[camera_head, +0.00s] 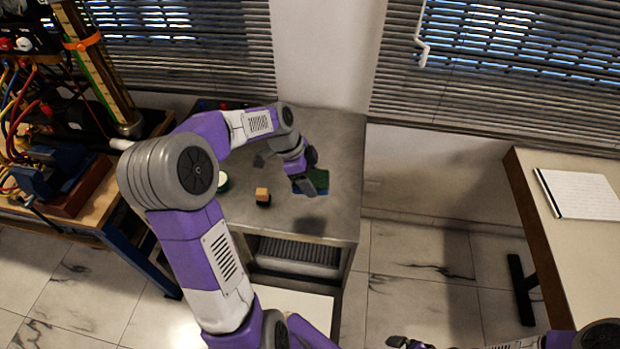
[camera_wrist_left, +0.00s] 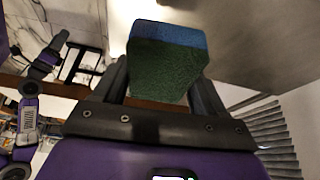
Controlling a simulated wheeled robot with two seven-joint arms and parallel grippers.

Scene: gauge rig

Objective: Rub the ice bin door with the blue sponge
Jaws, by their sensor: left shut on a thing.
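The blue sponge, with a green layer, is between the fingers of my left gripper (camera_head: 308,184). The sponge (camera_head: 319,182) is held above the grey counter top. In the left wrist view the sponge (camera_wrist_left: 166,62) fills the space between the dark fingers, its blue side outermost. Below the counter's front edge is an opening with a ribbed grey part. A pale flat panel (camera_head: 292,304) juts out below it, partly hidden by my left arm; it looks like the ice bin door, standing open. The sponge is apart from it. My right gripper (camera_head: 408,343) is at the bottom edge, partly cut off.
On the grey counter (camera_head: 335,140) stand a small orange-brown block (camera_head: 262,195) and a white-and-green round item (camera_head: 222,181). A workbench with a blue vise (camera_head: 50,170) and hoses is at left. A table with a notepad (camera_head: 580,193) is at right. Tiled floor is free between.

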